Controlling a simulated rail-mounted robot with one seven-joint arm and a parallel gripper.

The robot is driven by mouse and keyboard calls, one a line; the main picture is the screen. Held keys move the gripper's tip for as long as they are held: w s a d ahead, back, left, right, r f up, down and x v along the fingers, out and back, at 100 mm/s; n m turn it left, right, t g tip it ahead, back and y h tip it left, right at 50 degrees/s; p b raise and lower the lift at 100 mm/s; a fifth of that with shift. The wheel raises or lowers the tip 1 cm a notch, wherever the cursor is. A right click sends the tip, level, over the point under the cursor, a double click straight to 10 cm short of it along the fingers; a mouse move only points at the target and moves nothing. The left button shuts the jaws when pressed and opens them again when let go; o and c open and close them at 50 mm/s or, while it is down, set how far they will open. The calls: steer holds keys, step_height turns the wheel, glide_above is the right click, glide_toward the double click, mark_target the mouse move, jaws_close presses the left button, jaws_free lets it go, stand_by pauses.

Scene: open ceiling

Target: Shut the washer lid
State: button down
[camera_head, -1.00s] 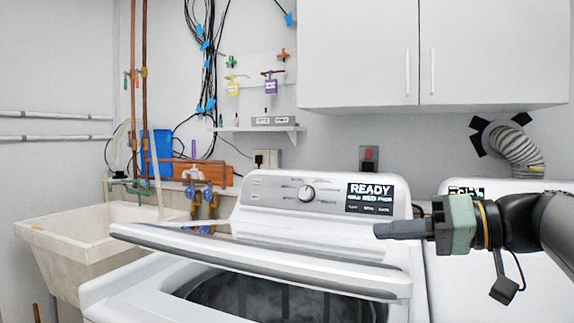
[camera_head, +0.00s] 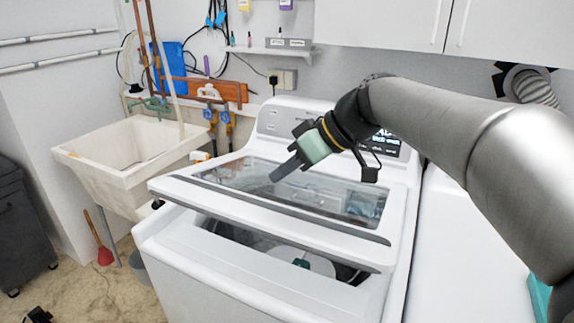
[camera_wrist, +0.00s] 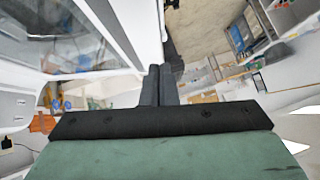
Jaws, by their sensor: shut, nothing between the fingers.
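The white washer (camera_head: 230,270) stands in the middle of the head view. Its lid (camera_head: 330,229), white with a dark glass window, is partly open. Its front edge is raised above the tub opening, and part of the drum shows in the gap. My gripper (camera_head: 276,176) is above the lid's window, pointing down and to the left. Its fingers are shut and empty. I cannot tell whether the fingertips touch the glass. In the wrist view the closed fingers (camera_wrist: 159,84) show in the middle, and part of the lid (camera_wrist: 75,35) is at the upper left.
A utility sink (camera_head: 120,160) stands left of the washer. A second white appliance (camera_head: 455,240) is close on the right. Wall cabinets (camera_head: 385,22) hang above at the back. A red plunger (camera_head: 104,254) and a dark bin (camera_head: 22,228) stand on the floor at left.

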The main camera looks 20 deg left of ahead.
steer(key=x, duration=0.6)
steer(key=shift+p, duration=0.3)
steer(key=f, duration=0.3)
steer(key=shift+s+a+f, duration=0.15)
steer(key=shift+s+a, duration=0.1)
steer(key=shift+s, duration=0.15)
steer(key=shift+f, duration=0.45)
steer(key=shift+f, duration=0.1)
